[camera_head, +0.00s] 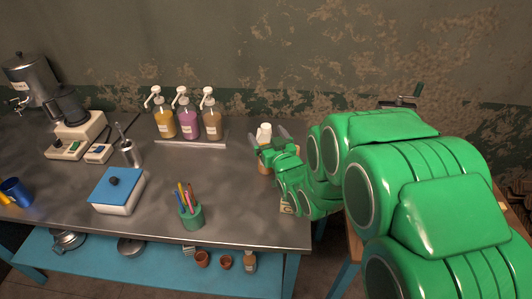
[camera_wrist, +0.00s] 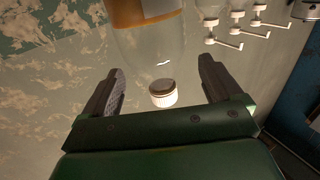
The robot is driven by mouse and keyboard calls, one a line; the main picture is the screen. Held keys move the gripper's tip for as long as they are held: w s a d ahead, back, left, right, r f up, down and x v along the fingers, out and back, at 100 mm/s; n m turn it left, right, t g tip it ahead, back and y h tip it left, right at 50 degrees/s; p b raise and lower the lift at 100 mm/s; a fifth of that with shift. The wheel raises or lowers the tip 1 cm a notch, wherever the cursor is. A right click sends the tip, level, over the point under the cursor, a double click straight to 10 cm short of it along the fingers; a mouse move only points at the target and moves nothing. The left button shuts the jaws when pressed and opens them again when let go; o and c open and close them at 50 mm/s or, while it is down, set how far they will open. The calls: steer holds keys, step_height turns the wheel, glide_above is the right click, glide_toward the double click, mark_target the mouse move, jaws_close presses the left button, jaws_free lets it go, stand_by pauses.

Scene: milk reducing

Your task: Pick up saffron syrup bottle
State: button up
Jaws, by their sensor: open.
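A clear bottle with a white cap and an orange-brown band stands at the right end of the metal table. Its cap (camera_head: 264,131) shows by my gripper's fingers in the head view. In the wrist view, which is upside down, the bottle (camera_wrist: 150,48) appears between and beyond the fingers. My gripper (camera_head: 269,138) is open, with a finger on each side of the bottle in the wrist view (camera_wrist: 160,68); contact is not visible. My gripper hides much of the bottle in the head view. No readable name shows, so I cannot confirm it is the saffron syrup.
Yellow (camera_head: 165,122), purple (camera_head: 187,122) and brown (camera_head: 210,123) pump bottles stand on a tray to the left. A green pen cup (camera_head: 191,216) and a blue-lidded box (camera_head: 118,190) stand nearer the front. The wall is behind. Table between cup and tray is clear.

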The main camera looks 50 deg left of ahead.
steer(key=shift+w+a+f, duration=0.15)
steer(key=shift+a+f, duration=0.35)
steer(key=shift+f, duration=0.25)
steer(key=shift+w+a+f, duration=0.2)
steer(key=shift+a+f, duration=0.25)
steer(key=shift+f, duration=0.35)
steer(key=shift+w+a+f, duration=0.15)
steer(key=shift+a+f, duration=0.35)
steer(key=shift+f, duration=0.25)
steer(key=shift+c, duration=0.2)
steer(key=c, duration=1.3)
